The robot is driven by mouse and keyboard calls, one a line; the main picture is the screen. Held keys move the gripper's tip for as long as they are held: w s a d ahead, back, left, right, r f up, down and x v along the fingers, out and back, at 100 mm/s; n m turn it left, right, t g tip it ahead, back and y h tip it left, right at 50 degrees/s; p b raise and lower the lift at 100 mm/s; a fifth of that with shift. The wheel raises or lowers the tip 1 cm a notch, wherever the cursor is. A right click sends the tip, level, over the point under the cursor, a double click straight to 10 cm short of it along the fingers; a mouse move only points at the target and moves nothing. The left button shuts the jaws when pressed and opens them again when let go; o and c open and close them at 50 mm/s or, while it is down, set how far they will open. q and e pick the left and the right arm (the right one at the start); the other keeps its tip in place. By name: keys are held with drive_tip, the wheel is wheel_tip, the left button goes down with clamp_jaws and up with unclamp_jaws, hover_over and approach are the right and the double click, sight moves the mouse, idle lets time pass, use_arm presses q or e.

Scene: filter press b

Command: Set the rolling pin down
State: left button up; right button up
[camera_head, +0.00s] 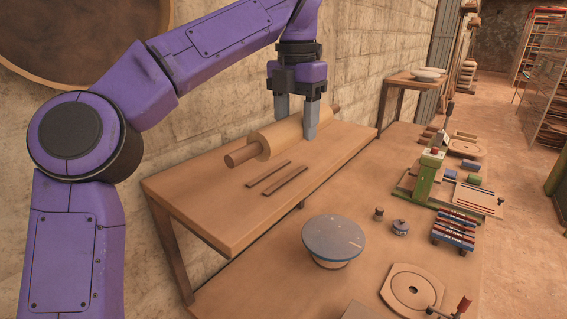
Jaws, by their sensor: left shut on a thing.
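The rolling pin (272,139) is a light wooden cylinder with a darker handle at its near left end and another at its far right end. It lies level at the wooden side table (215,200), close to the wall. I cannot tell whether it touches the tabletop. My left gripper (297,118) comes down from above with its grey fingers either side of the pin's right part, shut on it. My right gripper is not in view.
Two thin dark wooden strips (277,179) lie on the side table in front of the pin. A lower bench holds a round blue-grey turntable (333,239), small pots, a green press (430,172) and a round plate (412,289). The side table's near left part is clear.

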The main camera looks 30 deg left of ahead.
use_arm(q)
drive_tip(key=a+f, duration=0.1)
drive_tip(key=f, duration=0.1)
drive_tip(key=a+f, duration=0.1)
drive_tip(key=f, duration=0.1)
drive_tip(key=a+f, duration=0.2)
drive_tip(key=shift+w+b, duration=0.25)
drive_tip(key=shift+b, duration=0.15)
drive_tip(key=f, duration=0.1)
drive_tip(key=w+f, duration=0.1)
drive_tip(key=f, duration=0.1)
drive_tip(key=shift+a+f+b, duration=0.1)
drive_tip(key=shift+f+b, duration=0.05)
drive_tip(key=shift+b, duration=0.15)
drive_tip(key=shift+s+a, duration=0.15)
drive_tip(key=shift+s, duration=0.8)
drive_tip(key=shift+w, duration=0.1)
drive_tip(key=o, duration=1.3)
drive_tip(key=shift+w+f, duration=0.15)
drive_tip(key=shift+w, duration=0.25)
drive_tip(key=shift+o, duration=0.2)
drive_tip(key=shift+s, duration=0.25)
drive_tip(key=shift+r, duration=0.4)
wheel_tip(320, 180, up, 12)
drive_tip(key=p, duration=0.4)
drive_tip(key=shift+f, duration=0.2)
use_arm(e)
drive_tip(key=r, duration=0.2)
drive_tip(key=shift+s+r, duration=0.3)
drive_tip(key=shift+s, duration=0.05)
